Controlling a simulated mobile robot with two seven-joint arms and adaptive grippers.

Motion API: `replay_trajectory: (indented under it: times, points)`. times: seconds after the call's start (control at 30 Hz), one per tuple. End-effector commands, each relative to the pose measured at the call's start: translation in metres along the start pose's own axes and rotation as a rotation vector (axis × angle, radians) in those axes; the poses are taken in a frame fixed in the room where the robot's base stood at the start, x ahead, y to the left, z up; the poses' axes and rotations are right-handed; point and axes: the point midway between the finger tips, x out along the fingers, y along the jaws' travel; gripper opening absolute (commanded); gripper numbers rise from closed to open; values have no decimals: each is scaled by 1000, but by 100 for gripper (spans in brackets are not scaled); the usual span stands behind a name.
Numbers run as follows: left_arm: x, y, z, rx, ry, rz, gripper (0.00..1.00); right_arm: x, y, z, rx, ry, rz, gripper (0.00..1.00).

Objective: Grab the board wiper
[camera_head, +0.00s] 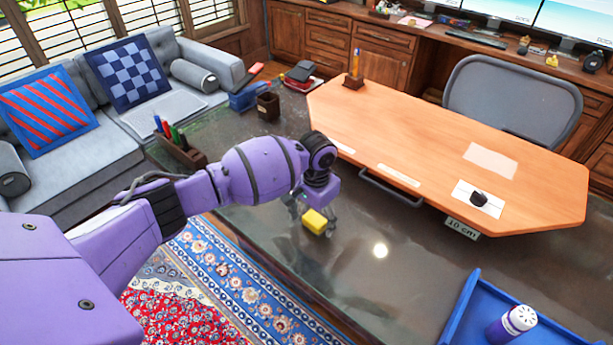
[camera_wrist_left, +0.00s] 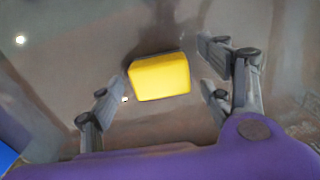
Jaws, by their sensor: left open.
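The yellow block (camera_head: 315,222), which looks like the board wiper, is on or just above the dark glossy tabletop (camera_head: 345,268) in the head view. My left gripper (camera_head: 312,212) points down at it from above. In the left wrist view the yellow wiper (camera_wrist_left: 159,77) shows between and beyond the spread fingers of the left gripper (camera_wrist_left: 160,100). The fingers are open, with gaps on both sides of the wiper. My right gripper is not in view.
An orange raised board (camera_head: 430,140) stands behind the gripper. A blue tray (camera_head: 462,318) with a purple-and-white bottle (camera_head: 512,325) is at the lower right. A pen holder (camera_head: 180,152) and a brown cup (camera_head: 268,105) stand on the left side. The tabletop right of the wiper is clear.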

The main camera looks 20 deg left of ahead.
Motion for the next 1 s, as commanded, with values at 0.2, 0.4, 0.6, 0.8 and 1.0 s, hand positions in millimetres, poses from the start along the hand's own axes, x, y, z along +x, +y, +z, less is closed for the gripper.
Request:
replay_trajectory:
  times: [0.2,0.4,0.6,0.8,1.0]
  points:
    - [4,0,-1,0,1,-2,72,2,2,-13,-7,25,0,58]
    - [4,0,-1,0,2,-2,56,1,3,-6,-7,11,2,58]
    - [4,0,-1,0,2,-2,30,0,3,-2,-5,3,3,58]
    - [4,0,-1,0,2,-2,25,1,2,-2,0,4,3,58]
    - [-3,-1,-2,0,4,-2,25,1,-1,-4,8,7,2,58]
